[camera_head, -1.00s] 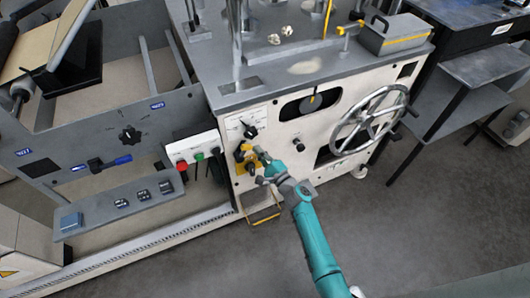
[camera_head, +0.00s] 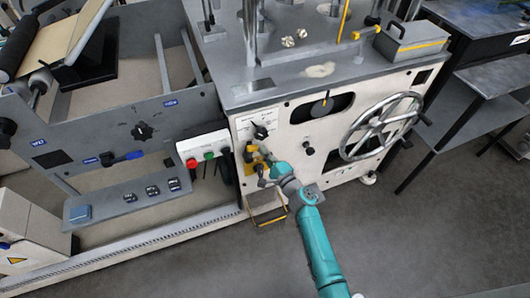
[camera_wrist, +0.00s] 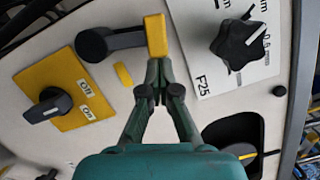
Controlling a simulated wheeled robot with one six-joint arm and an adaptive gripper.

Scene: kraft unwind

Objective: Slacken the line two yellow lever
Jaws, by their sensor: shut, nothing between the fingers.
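The yellow-tipped lever is large in the wrist view, with a dark hub and arm on the left and a yellow grip (camera_wrist: 156,36) at its right end. The arm lies nearly level in that picture. My gripper (camera_wrist: 158,64) is shut and empty, its fingertips just below the yellow grip; I cannot tell whether they touch it. In the head view my gripper (camera_head: 263,150) is at the cream machine front, beside the yellow lever (camera_head: 248,154), which it partly hides.
A yellow plate with a black on/off switch (camera_wrist: 48,107) is left of my fingers. A black knob (camera_wrist: 238,42) on a white scale is to the right. A spoked handwheel (camera_head: 380,126) stands out from the panel. A button box (camera_head: 204,147) is left.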

